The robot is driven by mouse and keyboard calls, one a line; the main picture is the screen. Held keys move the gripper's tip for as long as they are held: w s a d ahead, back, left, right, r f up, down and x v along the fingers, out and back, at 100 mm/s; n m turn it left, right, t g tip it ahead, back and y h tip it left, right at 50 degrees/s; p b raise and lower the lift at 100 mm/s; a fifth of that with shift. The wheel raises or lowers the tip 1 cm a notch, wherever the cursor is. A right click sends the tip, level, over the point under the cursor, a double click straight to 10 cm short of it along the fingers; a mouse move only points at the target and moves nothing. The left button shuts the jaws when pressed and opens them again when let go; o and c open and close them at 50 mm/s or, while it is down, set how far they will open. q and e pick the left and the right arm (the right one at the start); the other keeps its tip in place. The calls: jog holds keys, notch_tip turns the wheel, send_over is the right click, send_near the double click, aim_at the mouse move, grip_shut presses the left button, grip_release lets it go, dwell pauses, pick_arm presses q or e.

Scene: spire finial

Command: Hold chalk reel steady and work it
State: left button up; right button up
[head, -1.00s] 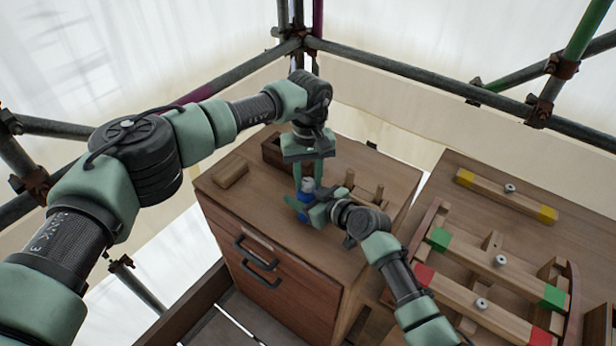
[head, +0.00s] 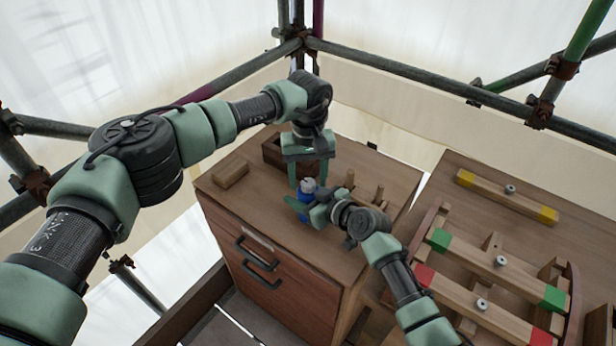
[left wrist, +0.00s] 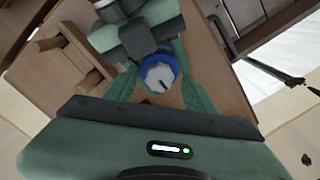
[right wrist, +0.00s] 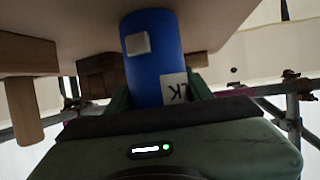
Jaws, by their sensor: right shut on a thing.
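The chalk reel (head: 304,198) is a blue upright body with a pale grey knob (head: 308,185) on top, standing at the cabinet top's middle. My right gripper (head: 307,211) is shut on its blue body from the right. In the right wrist view the reel (right wrist: 153,60) sits between the fingers, showing a white label and a grey square. My left gripper (head: 307,178) points down from above, its fingers apart on either side of the knob. In the left wrist view the knob (left wrist: 158,76) shows a dark mark, with gaps to both fingers. The reel's lower part is partly hidden.
A bench at right carries colour-ended beams (head: 505,196). Scaffold poles (head: 430,82) run behind.

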aim_at(308, 182)
pick_arm(q)
notch_tip(308, 182, up, 12)
dwell(0.6)
pick_arm(e)
jog(key=o, duration=1.6)
jog(key=shift+c, duration=0.2)
